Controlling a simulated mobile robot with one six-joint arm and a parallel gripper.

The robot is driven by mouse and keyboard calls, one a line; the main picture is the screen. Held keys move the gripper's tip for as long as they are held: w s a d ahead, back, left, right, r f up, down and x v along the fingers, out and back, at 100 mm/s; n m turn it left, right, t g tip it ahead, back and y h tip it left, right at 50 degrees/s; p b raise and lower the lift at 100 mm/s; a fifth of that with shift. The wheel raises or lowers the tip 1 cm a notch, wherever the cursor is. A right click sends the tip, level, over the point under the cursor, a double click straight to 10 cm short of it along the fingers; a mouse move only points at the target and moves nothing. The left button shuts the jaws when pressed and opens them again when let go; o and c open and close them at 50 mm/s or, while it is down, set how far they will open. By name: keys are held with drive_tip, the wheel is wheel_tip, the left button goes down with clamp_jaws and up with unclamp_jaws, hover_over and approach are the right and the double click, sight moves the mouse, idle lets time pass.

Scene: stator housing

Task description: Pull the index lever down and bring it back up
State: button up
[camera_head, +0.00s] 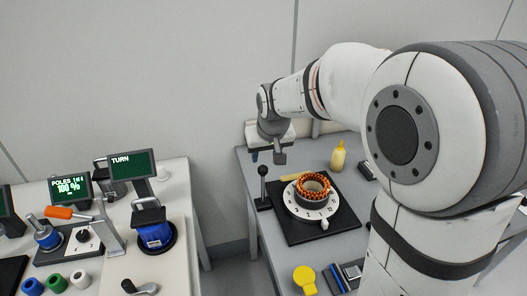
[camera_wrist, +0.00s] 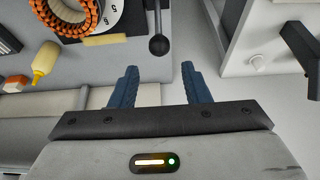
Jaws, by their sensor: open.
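The index lever is a dark upright rod with a round black knob (camera_head: 263,171), standing at the left edge of the black base plate (camera_head: 283,228). In the wrist view its knob (camera_wrist: 158,45) shows just beyond the fingertips, between them in the picture. Beside the lever is a white numbered dial (camera_head: 303,212) carrying a stator with copper-orange windings (camera_head: 313,187). My gripper (camera_head: 265,157) is above and behind the lever, apart from the knob. In the wrist view my gripper (camera_wrist: 159,72) is open, with two blue fingers spread and nothing between them.
A yellow bottle (camera_head: 338,156) stands behind the dial. A yellow round item (camera_head: 305,279) and a blue item lie at the front. A gap separates this grey table from the left white table (camera_head: 185,250), which holds screens (camera_head: 132,165) and a blue spool (camera_head: 154,234).

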sight(263, 167)
drive_tip(key=shift+b+x, duration=1.45)
drive_tip(key=shift+x, duration=1.8)
drive_tip(key=shift+w+f, duration=0.2)
drive_tip(key=shift+f, duration=0.05)
drive_tip(key=shift+d, duration=0.1)
drive_tip(key=shift+c, duration=0.4)
drive_tip(key=c, duration=0.6)
drive_tip(key=s+d+f+b, duration=0.2)
drive_tip(key=s+f+b, duration=0.3)
drive_tip(key=s, duration=0.6)
drive_tip(key=b, duration=0.2)
drive_tip(key=shift+s+f+b, duration=0.2)
drive_tip(key=shift+s+b, duration=0.05)
drive_tip(key=shift+b, duration=0.15)
drive_tip(key=shift+d, duration=0.15)
